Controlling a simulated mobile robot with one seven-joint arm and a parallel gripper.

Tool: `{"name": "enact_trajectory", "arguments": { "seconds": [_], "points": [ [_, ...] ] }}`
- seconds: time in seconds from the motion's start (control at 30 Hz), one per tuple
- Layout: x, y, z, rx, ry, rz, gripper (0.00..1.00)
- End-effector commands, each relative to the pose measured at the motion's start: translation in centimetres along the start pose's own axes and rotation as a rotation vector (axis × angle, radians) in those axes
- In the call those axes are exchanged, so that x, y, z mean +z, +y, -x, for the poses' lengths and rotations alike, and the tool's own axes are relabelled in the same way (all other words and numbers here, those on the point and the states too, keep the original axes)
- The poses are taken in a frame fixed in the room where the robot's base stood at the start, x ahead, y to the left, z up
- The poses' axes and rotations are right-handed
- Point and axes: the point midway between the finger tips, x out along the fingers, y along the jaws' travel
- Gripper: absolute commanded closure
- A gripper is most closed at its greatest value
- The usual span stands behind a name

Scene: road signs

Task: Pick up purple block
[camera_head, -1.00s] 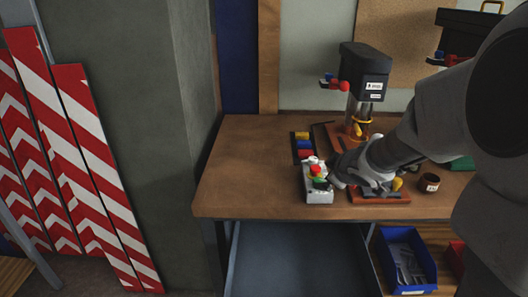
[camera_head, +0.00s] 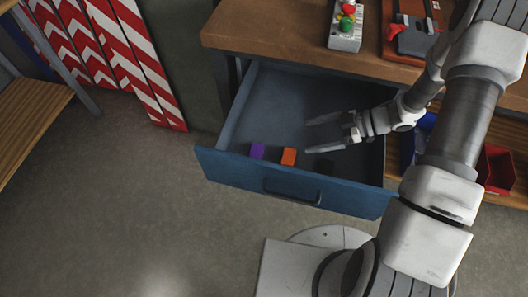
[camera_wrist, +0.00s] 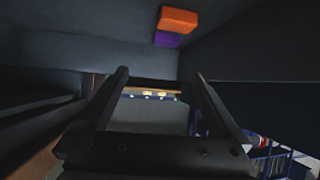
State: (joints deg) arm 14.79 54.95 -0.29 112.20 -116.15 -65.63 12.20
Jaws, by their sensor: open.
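The purple block (camera_head: 257,151) is a small cube inside the open blue drawer (camera_head: 228,170), near its front wall on the left. An orange block (camera_head: 288,156) lies just right of it. In the wrist view the purple block (camera_wrist: 168,40) shows partly behind the orange block (camera_wrist: 179,20), at the top of the picture. My gripper (camera_head: 308,136) is open and empty, its fingers pointing left over the drawer, to the right of both blocks and apart from them. In the wrist view both fingers (camera_wrist: 160,75) are spread with nothing between them.
The wooden workbench (camera_head: 270,35) stands behind the drawer, with a grey button box (camera_head: 345,35) on it. The drawer walls surround the blocks. A red bin (camera_head: 496,170) stands on a shelf at right. The floor (camera_head: 130,220) in front is clear.

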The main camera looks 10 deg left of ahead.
Motion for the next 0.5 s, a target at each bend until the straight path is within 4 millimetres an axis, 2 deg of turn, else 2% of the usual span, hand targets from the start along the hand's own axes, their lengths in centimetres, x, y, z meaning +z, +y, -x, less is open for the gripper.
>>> {"name": "enact_trajectory", "arguments": {
  "seconds": [0.17, 0.5],
  "points": [
    [0.4, -0.8, -1.7, -0.029, 0.022, -0.004, 0.00],
    [0.4, -1.0, -9.0, -0.028, 0.020, -0.004, 0.00]
  ]
}}
